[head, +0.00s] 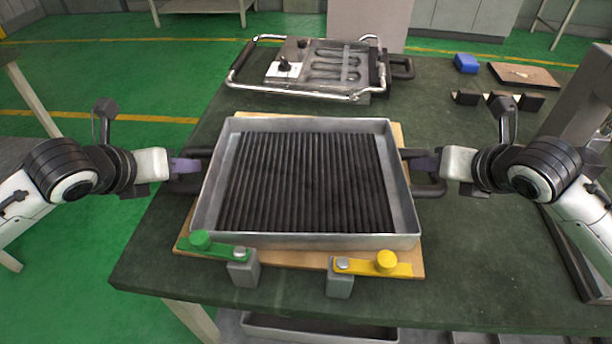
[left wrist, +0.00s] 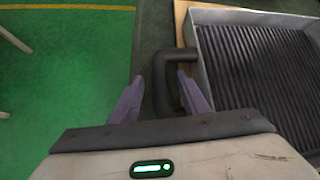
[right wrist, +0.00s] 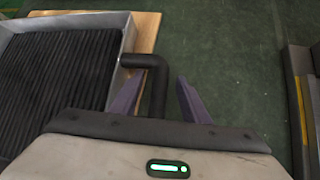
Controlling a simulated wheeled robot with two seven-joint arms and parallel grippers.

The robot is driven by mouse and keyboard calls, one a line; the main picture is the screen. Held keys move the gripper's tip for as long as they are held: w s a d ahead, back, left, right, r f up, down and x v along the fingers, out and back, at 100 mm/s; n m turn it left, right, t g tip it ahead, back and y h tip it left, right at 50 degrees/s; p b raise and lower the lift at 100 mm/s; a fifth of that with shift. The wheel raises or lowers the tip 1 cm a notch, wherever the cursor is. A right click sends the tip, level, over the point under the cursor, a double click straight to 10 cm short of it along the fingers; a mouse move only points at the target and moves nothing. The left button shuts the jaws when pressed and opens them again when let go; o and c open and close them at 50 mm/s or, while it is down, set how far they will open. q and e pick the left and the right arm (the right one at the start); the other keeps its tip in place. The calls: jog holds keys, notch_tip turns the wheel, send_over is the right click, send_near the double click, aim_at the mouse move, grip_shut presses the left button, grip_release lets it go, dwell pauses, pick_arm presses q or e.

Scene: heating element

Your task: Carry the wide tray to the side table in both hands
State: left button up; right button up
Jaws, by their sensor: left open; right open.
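The wide tray (head: 408,226) is a shallow metal pan with a dark ribbed bed, resting on a wooden board (head: 183,243) on the dark green table. It has a black handle on each side. My left gripper (head: 190,168) is at the left handle; in the left wrist view its open purple fingers (left wrist: 158,98) stand on either side of the handle bar (left wrist: 160,84). My right gripper (head: 424,164) is at the right handle; in the right wrist view its open fingers (right wrist: 155,98) stand on either side of the handle bar (right wrist: 157,85). I cannot tell whether any finger touches a bar.
A green lever (head: 212,247) and a yellow lever (head: 372,266) on grey posts sit at the tray's front edge. A metal-framed device (head: 315,68) lies behind the tray. A blue block (head: 466,63) and a brown plate (head: 525,75) lie back right. Table legs show at left.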

pick_arm(q)
jog(key=shift+w+d+f, duration=0.1)
jog(key=shift+w+f, duration=0.25)
jog(key=shift+f, duration=0.05)
pick_arm(e)
jog(key=shift+w+a+f, duration=0.1)
jog(key=shift+w+f, duration=0.3)
pick_arm(q)
grip_shut()
pick_arm(e)
grip_shut()
dwell(0.6)
